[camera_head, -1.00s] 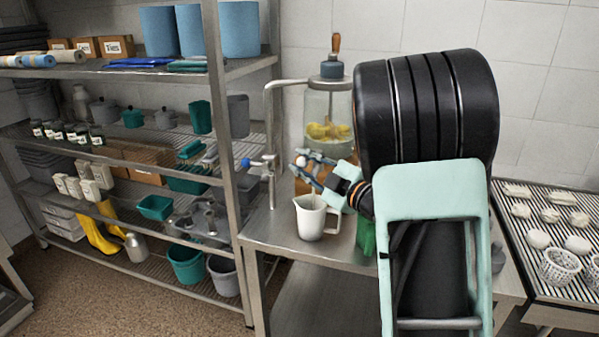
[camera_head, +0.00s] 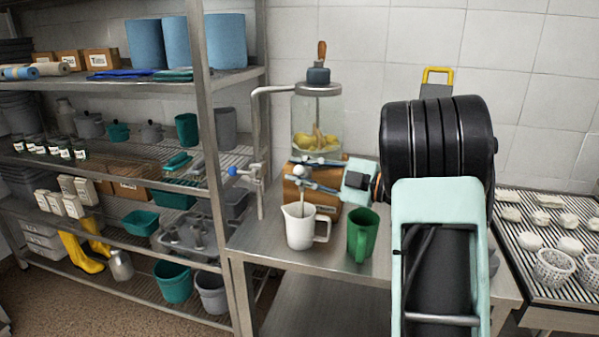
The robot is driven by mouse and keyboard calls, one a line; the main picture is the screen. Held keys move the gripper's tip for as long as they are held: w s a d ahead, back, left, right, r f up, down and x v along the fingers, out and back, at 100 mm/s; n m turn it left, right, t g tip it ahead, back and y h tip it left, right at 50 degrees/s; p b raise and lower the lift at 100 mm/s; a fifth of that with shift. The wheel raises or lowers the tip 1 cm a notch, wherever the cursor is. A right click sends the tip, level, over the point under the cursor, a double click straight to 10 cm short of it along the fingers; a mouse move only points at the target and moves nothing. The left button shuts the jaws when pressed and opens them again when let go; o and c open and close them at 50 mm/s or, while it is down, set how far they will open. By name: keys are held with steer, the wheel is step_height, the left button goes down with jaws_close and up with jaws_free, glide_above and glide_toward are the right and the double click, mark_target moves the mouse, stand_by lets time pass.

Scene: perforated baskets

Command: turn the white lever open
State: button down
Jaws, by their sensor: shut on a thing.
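The glass dispenser jar (camera_head: 317,118) with yellow fruit stands on a wooden block (camera_head: 326,201) on the steel table. The white lever (camera_head: 300,171) shows as a round white knob at the front of the dispenser. My gripper (camera_head: 296,172) reaches in from the right, roughly level, and is shut on the lever's knob, one finger above and one below. The fingers partly hide the tap. A thin pale vertical piece (camera_head: 302,203) hangs below it towards the white jug (camera_head: 299,232); I cannot tell whether it is spout or liquid.
A green cup (camera_head: 361,236) stands right of the jug, under my wrist. A pipe with a blue-knobbed tap (camera_head: 234,171) rises at the table's left. A steel shelf (camera_head: 219,150) stands left. A rack (camera_head: 512,240) with white baskets is right.

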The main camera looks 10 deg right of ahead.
steer(key=shift+f, duration=0.2)
steer(key=c, duration=1.7)
jaws_free()
steer(key=shift+r, duration=0.1)
steer(key=v, duration=1.2)
